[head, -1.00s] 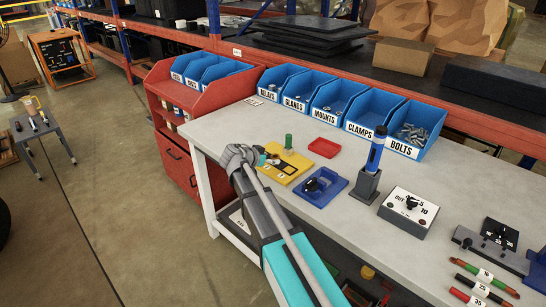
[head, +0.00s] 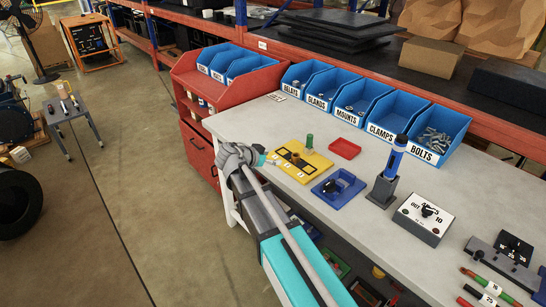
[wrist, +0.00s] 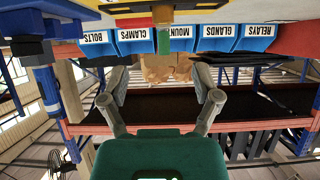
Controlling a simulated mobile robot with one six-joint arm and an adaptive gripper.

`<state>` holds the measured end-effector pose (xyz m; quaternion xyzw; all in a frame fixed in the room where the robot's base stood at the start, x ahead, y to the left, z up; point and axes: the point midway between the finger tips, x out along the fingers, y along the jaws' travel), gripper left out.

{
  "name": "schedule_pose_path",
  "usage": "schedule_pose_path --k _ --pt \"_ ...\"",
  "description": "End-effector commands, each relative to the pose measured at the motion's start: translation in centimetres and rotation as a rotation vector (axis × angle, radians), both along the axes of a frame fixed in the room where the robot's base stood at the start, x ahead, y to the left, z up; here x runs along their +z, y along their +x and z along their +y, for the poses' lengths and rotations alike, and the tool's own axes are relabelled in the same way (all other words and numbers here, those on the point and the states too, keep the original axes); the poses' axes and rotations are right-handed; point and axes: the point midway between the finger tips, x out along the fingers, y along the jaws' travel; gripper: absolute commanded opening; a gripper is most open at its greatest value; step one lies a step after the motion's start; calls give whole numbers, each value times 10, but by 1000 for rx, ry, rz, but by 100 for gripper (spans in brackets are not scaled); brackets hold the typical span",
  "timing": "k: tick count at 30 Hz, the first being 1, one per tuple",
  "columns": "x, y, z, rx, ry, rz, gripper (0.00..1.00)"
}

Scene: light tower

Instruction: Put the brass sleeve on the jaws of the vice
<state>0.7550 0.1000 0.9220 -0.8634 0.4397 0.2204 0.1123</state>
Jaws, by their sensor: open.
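The green post (head: 309,142) stands upright at the back of a yellow tray (head: 320,167) on the bench. It also shows upside down in the wrist view (wrist: 163,42), with a brass-coloured part (wrist: 162,16) at its foot. That part may be the brass sleeve; I cannot tell whether it is around the post. My gripper (wrist: 160,88) is open and empty, its fingers apart below the post in the inverted wrist view. In the head view my gripper is mostly hidden behind its wrist, left of the tray. A grey fixture with a black block (head: 505,250) at right may be the vice.
A blue tray (head: 338,188), red tray (head: 345,149), blue upright holder tool (head: 390,170) and switch box (head: 424,215) stand on the bench. Labelled blue bins (head: 360,105) line its back. A small side table (head: 70,112) stands at left on open floor.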

Motion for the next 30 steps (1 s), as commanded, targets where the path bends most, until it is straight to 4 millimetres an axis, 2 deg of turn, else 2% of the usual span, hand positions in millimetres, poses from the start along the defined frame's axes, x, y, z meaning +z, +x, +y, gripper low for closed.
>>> schedule_pose_path --k 14,19,25,30 --pt "0 0 -1 0 0 2 81" --pt "-5 -7 -9 2 6 44 81" --pt "-25 -33 -38 29 42 218 81" --pt "-49 -71 -68 106 114 447 81"
